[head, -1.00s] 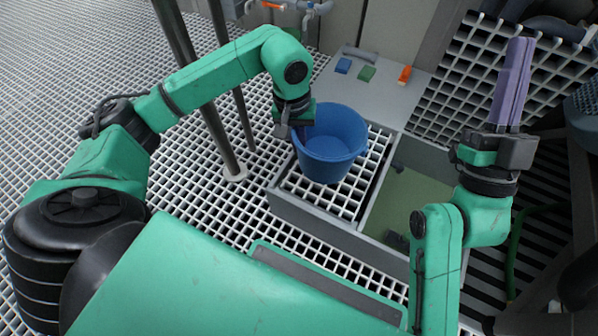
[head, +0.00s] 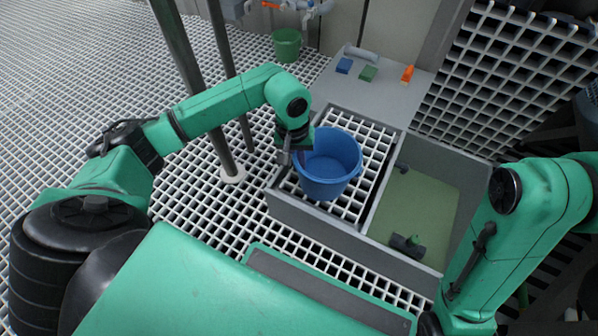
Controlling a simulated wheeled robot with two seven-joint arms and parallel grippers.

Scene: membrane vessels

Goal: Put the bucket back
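The blue bucket (head: 328,168) is upright over the white grating shelf (head: 371,152) at the left end of a grey trough (head: 330,237). I cannot tell if its base rests on the grating or hangs just above it. My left gripper (head: 296,156) is at the bucket's left rim, with a finger on either side of the wall, and looks shut on it. The rim partly hides the fingertips. My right gripper is out of view; only its arm shows at the right. A smaller green bucket (head: 287,46) stands on the floor grating at the back.
The trough's right part holds greenish liquid (head: 410,205) with a dark fitting (head: 407,244) in it. Two dark poles (head: 222,110) stand left of the trough, close to my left arm.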

